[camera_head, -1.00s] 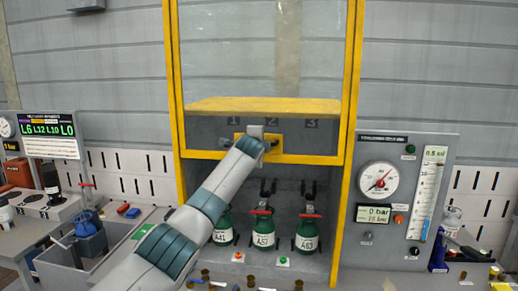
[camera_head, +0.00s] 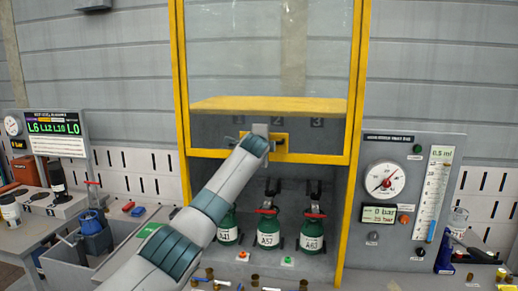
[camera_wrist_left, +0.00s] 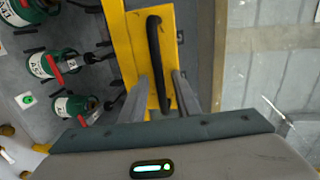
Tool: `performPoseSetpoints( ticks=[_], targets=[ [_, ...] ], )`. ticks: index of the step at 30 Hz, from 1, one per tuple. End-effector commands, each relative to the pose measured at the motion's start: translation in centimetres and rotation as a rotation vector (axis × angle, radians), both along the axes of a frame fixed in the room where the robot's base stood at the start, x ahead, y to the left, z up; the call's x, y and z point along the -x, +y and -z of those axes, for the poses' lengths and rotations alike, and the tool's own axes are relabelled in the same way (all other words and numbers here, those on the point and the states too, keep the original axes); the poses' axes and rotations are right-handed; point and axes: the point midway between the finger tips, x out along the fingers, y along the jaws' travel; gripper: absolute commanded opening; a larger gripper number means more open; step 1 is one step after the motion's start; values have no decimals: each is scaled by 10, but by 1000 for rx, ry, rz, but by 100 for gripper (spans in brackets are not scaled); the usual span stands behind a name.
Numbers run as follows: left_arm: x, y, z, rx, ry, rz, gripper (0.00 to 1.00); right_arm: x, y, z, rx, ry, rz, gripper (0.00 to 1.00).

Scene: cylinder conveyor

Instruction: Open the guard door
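The guard door (camera_head: 268,60) is a clear panel in a yellow frame on the tall cabinet. Its lower edge stands above the green cylinders, so the bay beneath is uncovered. A yellow plate with a black bar handle (camera_wrist_left: 155,65) is on its lower rail. My left gripper (camera_head: 262,140) reaches this plate in the head view and hides much of the handle. In the left wrist view its fingers (camera_wrist_left: 160,95) are apart, one on each side of the handle. I cannot tell whether they touch it. My right gripper is not in view.
Green cylinders (camera_head: 268,230) with red levers stand in the bay. A gauge panel (camera_head: 405,195) is at the right. A display board (camera_head: 55,130) and a grey bin (camera_head: 85,262) with a blue item are at the left. Small fittings line the front edge.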

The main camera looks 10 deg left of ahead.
Motion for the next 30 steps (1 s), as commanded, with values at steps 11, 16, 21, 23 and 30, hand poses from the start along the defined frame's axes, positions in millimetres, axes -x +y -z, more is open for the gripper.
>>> performPoseSetpoints(
  ticks=[11,16,21,23,30],
  targets=[
    [31,1,-4,1,-3,2,30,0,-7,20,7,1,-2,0],
    [50,2,-7,-1,-2,1,30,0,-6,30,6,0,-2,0],
    [71,3,-12,-1,-3,1,30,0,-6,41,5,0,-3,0],
    [79,3,-13,-1,-3,1,30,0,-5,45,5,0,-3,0],
    [116,4,-21,-1,-4,1,30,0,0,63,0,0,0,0]
  ],
)
